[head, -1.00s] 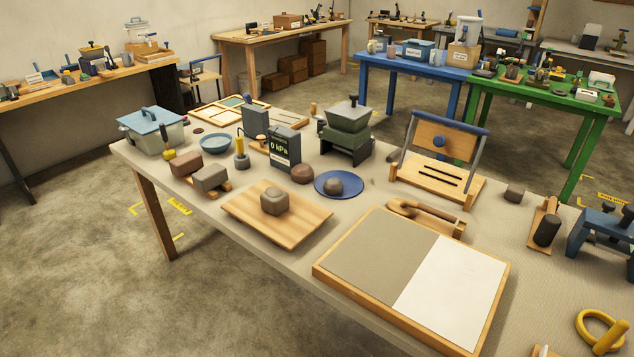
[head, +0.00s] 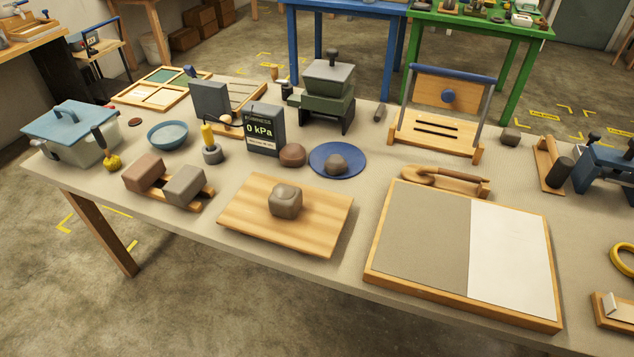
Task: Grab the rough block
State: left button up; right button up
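Several blocks and lumps could match the rough block, and I cannot tell which one it is. A grey-brown block with rounded edges (head: 286,202) sits on a wooden board (head: 240,222) near the table's front edge. A reddish-brown block (head: 143,172) and a grey block (head: 185,186) lie side by side on a wooden rack at the left. A small dark block (head: 510,137) is at the right rear. Neither gripper shows in the head view.
Nearby are a 0 kPa gauge box (head: 264,132), a brown lump (head: 292,155), a blue plate (head: 318,163) with a grey lump, a blue bowl (head: 168,135) and a lidded pot (head: 85,150). A two-tone framed panel (head: 420,235) fills the right front.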

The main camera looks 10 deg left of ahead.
aim_at(285, 200)
jog(key=j+z, duration=0.45)
jog(key=j, duration=0.4)
jog(key=j+z, duration=0.4)
jog(key=j, duration=0.4)
jog(key=k, duration=0.05)
